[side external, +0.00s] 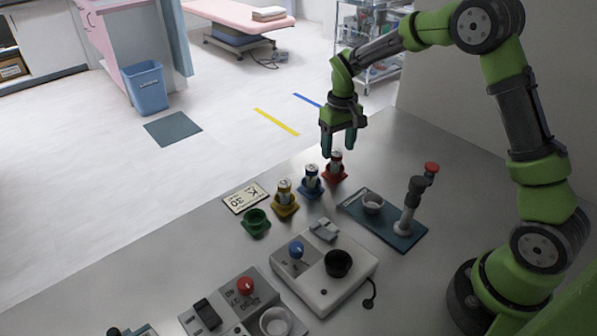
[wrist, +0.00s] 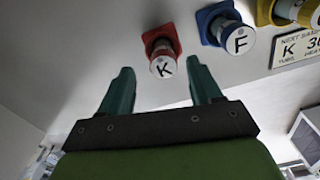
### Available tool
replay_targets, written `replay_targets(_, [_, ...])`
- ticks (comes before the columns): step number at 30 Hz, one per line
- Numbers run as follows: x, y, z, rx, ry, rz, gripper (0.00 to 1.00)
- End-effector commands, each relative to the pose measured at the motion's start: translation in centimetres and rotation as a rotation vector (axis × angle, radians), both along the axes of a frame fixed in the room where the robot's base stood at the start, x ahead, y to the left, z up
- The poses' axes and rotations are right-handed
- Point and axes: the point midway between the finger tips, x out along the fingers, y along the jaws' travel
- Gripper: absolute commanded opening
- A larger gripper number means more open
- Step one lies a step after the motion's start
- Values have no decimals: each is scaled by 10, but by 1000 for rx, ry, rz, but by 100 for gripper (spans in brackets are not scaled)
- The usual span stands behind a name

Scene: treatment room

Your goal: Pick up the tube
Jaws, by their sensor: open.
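A tube with a white cap lettered K (wrist: 164,67) stands in a red holder (side external: 336,175); the tube also shows in the side view (side external: 336,161). My gripper (side external: 338,146) is open and empty above this tube. In the wrist view the K cap lies between and just beyond the fingertips (wrist: 159,68). A tube lettered F (wrist: 237,41) stands in a blue holder (side external: 311,189). Another tube (side external: 284,188) stands in a yellow holder (side external: 285,207); its letter is cut off in the wrist view. A card (side external: 246,197) reads K and 30.
A green holder (side external: 256,223) is empty. Control boxes (side external: 325,272) with knobs fill the front. The table is clear left of the card.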

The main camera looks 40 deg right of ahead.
Motion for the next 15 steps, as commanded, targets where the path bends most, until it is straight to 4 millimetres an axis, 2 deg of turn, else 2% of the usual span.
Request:
replay_targets(1, [-1,3,-10,1,6,2,64])
replay_targets(6, [-1,5,-33,1,3,1,64])
replay_targets(10, [0,4,-40,0,2,1,64])
replay_targets(15, [0,4,-40,0,1,1,64])
